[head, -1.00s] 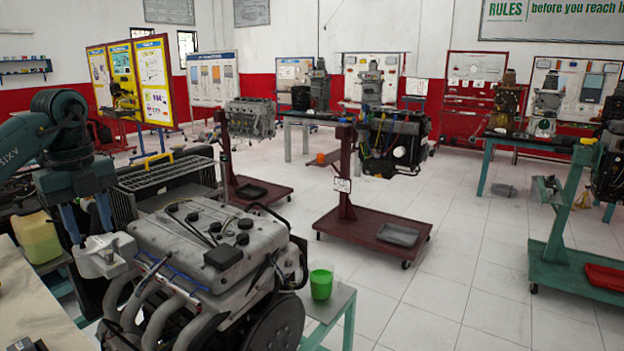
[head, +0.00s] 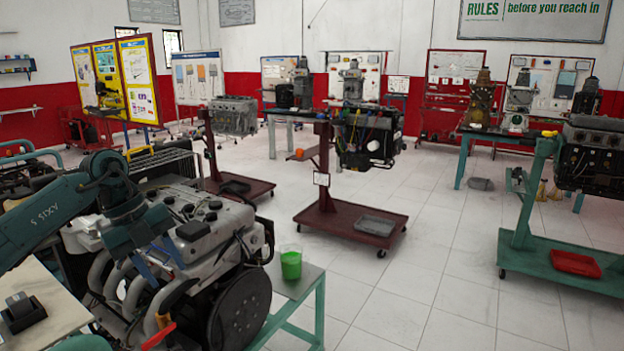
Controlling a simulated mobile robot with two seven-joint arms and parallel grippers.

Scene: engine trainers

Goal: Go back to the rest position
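My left arm comes in from the left. Its gripper (head: 160,264) hangs over the near left side of the grey engine (head: 205,222), with its two blue fingers apart and nothing seen between them. Whether the fingertips touch the engine cannot be told. A white reservoir (head: 82,236) shows partly behind my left arm, at the engine's left side. My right gripper is not in view.
A clear cup with green liquid (head: 291,264) stands on a teal table (head: 300,289) right of the engine. A pale bench (head: 40,300) with a dark device is at lower left. Red (head: 350,224) and teal stands hold other engines. The tiled floor at front right is clear.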

